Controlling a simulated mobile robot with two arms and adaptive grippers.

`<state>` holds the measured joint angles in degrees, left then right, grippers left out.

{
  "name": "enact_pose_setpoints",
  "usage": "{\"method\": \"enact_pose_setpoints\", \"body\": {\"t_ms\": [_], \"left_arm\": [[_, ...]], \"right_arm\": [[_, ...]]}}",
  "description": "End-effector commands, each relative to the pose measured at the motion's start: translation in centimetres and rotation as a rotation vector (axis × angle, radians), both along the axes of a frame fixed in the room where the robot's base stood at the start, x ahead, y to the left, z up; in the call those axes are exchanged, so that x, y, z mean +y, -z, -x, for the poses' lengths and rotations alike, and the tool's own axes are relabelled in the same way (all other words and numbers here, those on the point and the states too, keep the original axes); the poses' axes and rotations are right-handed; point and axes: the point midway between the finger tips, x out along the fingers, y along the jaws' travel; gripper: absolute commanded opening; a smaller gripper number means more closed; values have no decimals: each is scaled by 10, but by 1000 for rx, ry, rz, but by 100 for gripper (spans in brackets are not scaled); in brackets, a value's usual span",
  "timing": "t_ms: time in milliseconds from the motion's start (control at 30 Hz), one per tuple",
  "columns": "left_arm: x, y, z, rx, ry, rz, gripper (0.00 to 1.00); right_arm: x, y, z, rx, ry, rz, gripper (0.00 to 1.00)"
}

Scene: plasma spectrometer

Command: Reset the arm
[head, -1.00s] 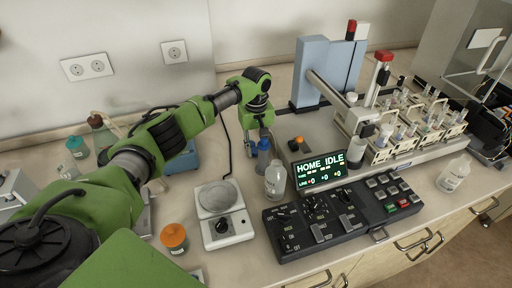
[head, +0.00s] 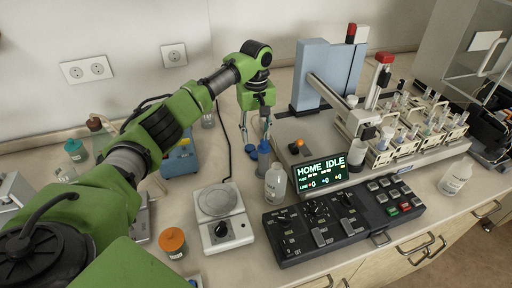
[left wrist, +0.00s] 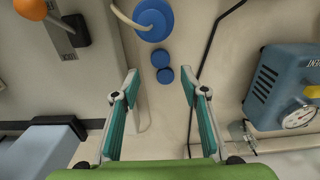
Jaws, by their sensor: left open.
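My left gripper (head: 255,138) hangs pointing down from my green arm, in front of the back wall and left of the sampler. It is open and empty, with its teal-padded fingers apart in the left wrist view (left wrist: 159,82). The sampler's horizontal grey arm (head: 331,92) reaches forward from a light blue column (head: 309,72) over its base. The screen (head: 320,171) reads "HOME IDLE". My right gripper is out of view.
A white bottle (head: 275,184), a hotplate (head: 219,222) and an orange-capped jar (head: 173,243) stand near the front. A black control panel (head: 313,225) lies before the sampler. Racks of vials (head: 420,132) stand at right. A blue gauge unit (left wrist: 285,85) is beside my gripper.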

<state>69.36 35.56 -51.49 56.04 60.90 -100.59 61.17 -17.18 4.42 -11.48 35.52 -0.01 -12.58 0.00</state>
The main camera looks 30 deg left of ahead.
Motion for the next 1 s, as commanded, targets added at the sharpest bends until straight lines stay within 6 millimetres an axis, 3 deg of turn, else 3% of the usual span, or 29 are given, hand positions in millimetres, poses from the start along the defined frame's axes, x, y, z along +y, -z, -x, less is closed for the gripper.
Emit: {"method": "enact_pose_setpoints", "body": {"t_ms": [200,533,833,1000], "left_arm": [[-1,-33,0,-1,1,1,40],[0,-46,0,1,1,0,40],[0,-99,0,1,0,1,40],[0,-118,1,1,0,0,40]], "right_arm": [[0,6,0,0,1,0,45],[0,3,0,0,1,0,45],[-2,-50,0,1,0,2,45],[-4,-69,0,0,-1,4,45]]}}
